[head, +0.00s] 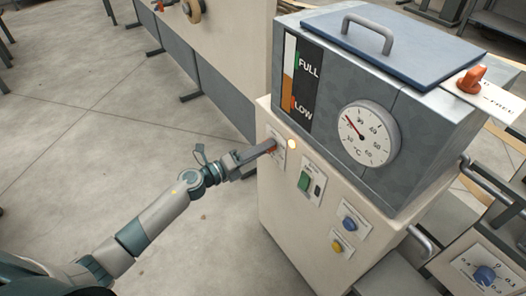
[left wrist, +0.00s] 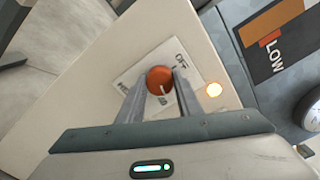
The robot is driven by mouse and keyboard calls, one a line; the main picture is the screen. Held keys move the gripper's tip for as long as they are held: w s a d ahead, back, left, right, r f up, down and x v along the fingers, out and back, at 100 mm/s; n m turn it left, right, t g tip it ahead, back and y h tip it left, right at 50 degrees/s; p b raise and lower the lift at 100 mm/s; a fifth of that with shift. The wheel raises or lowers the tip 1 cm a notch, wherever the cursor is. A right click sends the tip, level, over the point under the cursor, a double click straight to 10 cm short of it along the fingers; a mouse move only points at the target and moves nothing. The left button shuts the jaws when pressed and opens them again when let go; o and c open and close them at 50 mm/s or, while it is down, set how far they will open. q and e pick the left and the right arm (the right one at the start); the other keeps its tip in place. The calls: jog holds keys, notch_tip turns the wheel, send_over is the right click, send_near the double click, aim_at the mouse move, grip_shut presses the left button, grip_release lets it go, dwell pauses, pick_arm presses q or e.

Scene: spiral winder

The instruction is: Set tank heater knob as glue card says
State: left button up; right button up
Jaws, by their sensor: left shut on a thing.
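The heater knob (left wrist: 160,79) is round and orange-red, on a white label plate (left wrist: 130,75) on the cream cabinet front. The plate reads OFF at upper right; its other marks are partly hidden. A pale mark shows at the knob's lower edge. My left gripper (head: 270,147) has its two fingers on either side of the knob, shut on it; the fingers also show in the left wrist view (left wrist: 160,85). The grey tank (head: 335,75) has a round °C dial (head: 369,134), needle pointing upper left. My right gripper is not in view.
A lit lamp (head: 291,144) sits beside the knob. A green switch (head: 304,181), a blue button (head: 349,223) and a yellow button (head: 337,246) are lower right. A white card (head: 500,96) sticks out at the tank's right; its writing is unclear. Floor at left is clear.

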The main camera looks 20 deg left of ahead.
pick_arm(q)
jog(key=shift+f+m+b, duration=0.15)
jog(key=shift+m+b, duration=0.45)
jog(key=shift+m, duration=1.1)
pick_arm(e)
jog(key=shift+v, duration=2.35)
pick_arm(q)
jog(key=o, duration=1)
jog(key=shift+o, duration=0.2)
jog(key=shift+s, duration=0.1)
jog(key=b+v, duration=0.2)
jog(key=v, duration=1.5)
jog(key=shift+a+b, duration=0.2)
jog(key=shift+b, duration=0.15)
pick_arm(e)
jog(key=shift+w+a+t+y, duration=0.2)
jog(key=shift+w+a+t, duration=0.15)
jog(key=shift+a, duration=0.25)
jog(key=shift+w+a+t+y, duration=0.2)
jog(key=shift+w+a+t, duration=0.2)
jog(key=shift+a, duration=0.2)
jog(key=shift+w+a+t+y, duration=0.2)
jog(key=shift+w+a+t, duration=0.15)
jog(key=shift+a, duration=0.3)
pick_arm(q)
jog(key=shift+s, duration=0.1)
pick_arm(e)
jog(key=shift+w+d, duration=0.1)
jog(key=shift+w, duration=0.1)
